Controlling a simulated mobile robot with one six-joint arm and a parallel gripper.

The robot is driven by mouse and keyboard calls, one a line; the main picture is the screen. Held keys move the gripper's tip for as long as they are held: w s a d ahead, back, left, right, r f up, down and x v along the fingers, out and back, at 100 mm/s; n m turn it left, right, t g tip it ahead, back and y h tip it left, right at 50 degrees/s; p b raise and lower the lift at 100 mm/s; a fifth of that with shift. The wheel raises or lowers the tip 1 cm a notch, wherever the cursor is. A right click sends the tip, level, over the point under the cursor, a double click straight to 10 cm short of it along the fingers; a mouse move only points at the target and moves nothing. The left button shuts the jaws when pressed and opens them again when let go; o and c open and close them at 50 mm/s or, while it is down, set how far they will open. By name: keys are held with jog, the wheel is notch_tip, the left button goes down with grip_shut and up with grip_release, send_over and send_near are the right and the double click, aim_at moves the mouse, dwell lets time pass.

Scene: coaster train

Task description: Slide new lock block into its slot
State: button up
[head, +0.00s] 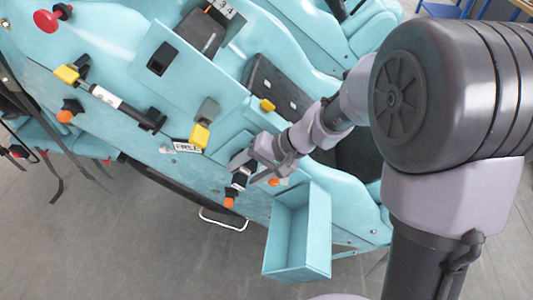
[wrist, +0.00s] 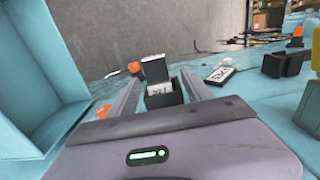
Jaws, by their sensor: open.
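A black block with a white lettered label (wrist: 157,80) stands between the fingers of my gripper (wrist: 160,78) in the wrist view. Its lower end is at a dark socket (wrist: 162,100); how deep it sits I cannot tell. My gripper is open, with one finger on each side of the block; whether they touch it is unclear. In the head view my gripper (head: 246,168) is low at the edge of the light-blue car, above a dark fitting (head: 238,183) with an orange knob (head: 229,202). My gripper partly hides the block there.
An open light-blue box (head: 298,235) hangs right beside my gripper and fills the left of the wrist view (wrist: 40,70). A dark labelled plate (head: 187,147) lies on the car to the left, near a yellow-handled fitting (head: 200,135). Grey floor is clear below.

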jog(key=w+p+v, duration=0.1)
jog(key=p+v, duration=0.4)
jog(key=v, duration=1)
jog(key=shift+s, duration=0.45)
jog(key=shift+d+r, duration=0.1)
jog(key=shift+r, duration=0.05)
jog(key=shift+c, duration=0.2)
